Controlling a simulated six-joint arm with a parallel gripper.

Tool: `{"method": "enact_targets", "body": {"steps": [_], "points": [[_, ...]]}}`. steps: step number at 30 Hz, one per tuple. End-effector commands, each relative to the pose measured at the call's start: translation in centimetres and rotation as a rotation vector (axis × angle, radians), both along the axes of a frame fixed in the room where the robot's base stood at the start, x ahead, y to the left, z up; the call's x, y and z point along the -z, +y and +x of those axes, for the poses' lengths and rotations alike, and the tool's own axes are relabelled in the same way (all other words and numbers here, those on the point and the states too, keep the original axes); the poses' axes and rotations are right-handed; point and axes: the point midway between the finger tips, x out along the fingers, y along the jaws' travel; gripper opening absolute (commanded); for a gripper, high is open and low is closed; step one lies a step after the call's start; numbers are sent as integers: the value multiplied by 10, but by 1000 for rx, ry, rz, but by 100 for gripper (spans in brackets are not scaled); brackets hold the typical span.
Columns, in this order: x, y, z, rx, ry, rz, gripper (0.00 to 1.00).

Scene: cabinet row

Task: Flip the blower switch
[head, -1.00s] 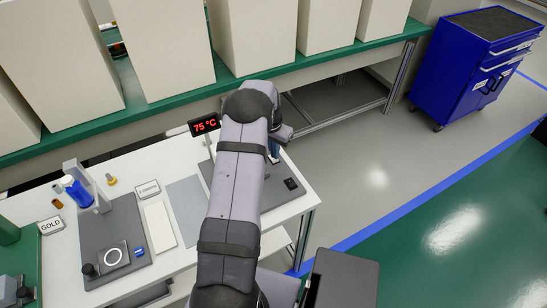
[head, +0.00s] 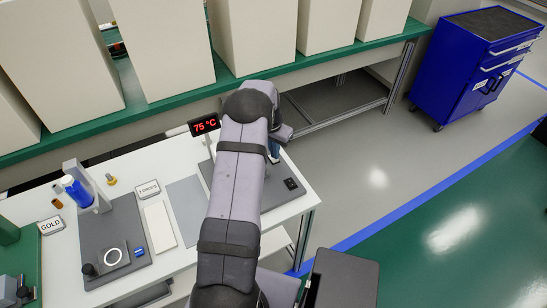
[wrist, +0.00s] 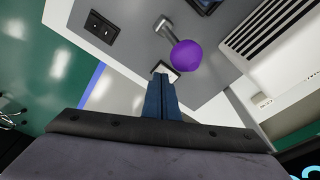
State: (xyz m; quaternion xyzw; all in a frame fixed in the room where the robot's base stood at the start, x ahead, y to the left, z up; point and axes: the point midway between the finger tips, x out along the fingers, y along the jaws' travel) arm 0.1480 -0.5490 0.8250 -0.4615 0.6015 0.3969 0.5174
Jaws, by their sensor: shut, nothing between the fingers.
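A black switch (head: 291,184) sits near the right corner of the grey plate on the white table. It also shows in the wrist view at the upper left (wrist: 101,27), with two rocker parts side by side; its lettering is too small to read. My gripper (wrist: 161,77) is shut and empty, its blue fingers together. In the wrist view the fingertips appear below and to the right of the switch, apart from it. In the head view the gripper (head: 274,154) is partly hidden behind my arm.
A purple ball (wrist: 187,56) on a metal stem stands near the fingertips. A white vented box (wrist: 268,38) lies to the right. A red 75 °C display (head: 204,125) stands behind the plate. Another grey plate with a bottle stand (head: 87,187) is at left.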

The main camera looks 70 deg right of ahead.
Motion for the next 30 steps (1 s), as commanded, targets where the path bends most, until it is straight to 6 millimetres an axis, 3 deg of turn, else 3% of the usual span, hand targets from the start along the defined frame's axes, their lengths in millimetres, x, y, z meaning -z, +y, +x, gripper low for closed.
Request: {"method": "enact_targets", "body": {"steps": [30], "points": [[12,0,0,0,0,0,0]]}}
